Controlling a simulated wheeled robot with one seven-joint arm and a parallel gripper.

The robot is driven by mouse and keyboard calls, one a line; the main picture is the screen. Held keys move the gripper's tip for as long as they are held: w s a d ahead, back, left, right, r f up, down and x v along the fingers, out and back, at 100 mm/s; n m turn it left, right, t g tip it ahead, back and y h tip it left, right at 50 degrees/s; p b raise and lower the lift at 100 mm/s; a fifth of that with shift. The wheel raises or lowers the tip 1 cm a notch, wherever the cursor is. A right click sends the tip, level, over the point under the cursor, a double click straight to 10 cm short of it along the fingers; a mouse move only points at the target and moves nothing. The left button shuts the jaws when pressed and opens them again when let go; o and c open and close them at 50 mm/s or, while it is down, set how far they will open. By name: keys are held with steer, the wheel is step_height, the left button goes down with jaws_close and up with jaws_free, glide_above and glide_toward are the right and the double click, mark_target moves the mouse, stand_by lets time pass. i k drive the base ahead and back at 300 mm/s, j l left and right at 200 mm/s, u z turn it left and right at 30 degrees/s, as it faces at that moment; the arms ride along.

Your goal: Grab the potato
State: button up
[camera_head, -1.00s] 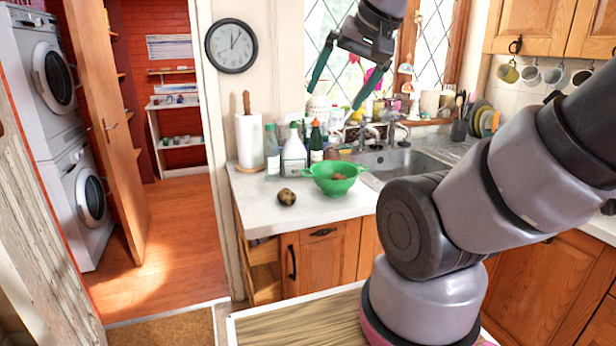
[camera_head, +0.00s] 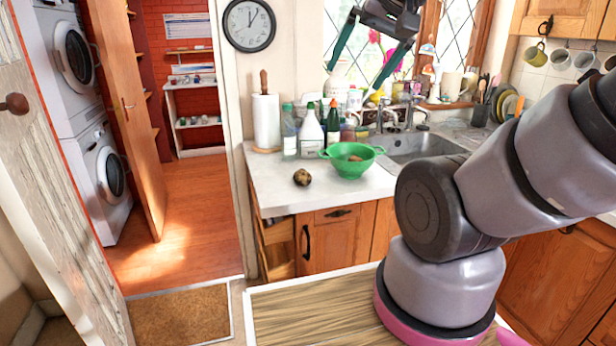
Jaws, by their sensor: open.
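A brown, mottled potato (camera_head: 302,177) lies on the white countertop (camera_head: 275,195), near its front edge and left of a green colander (camera_head: 349,166). A brownish item (camera_head: 355,158) shows inside the colander; I cannot tell what it is. My gripper (camera_head: 360,80) is at the top of the view, in front of the window. Its two dark green fingers are spread apart with nothing between them. It is well above the counter, up and to the right of the potato.
Several bottles (camera_head: 310,130) and a paper towel roll (camera_head: 266,121) stand behind the potato. A sink (camera_head: 415,147) is right of the colander. An open drawer (camera_head: 278,235) sits below the counter's left end. Counter around the potato is clear.

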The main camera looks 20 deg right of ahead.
mark_target(302, 177)
steer(key=j+z, duration=0.35)
steer(key=k+j+z, duration=0.15)
steer(key=z, duration=0.2)
steer(key=k+j+z, duration=0.15)
steer(key=j+z, duration=0.2)
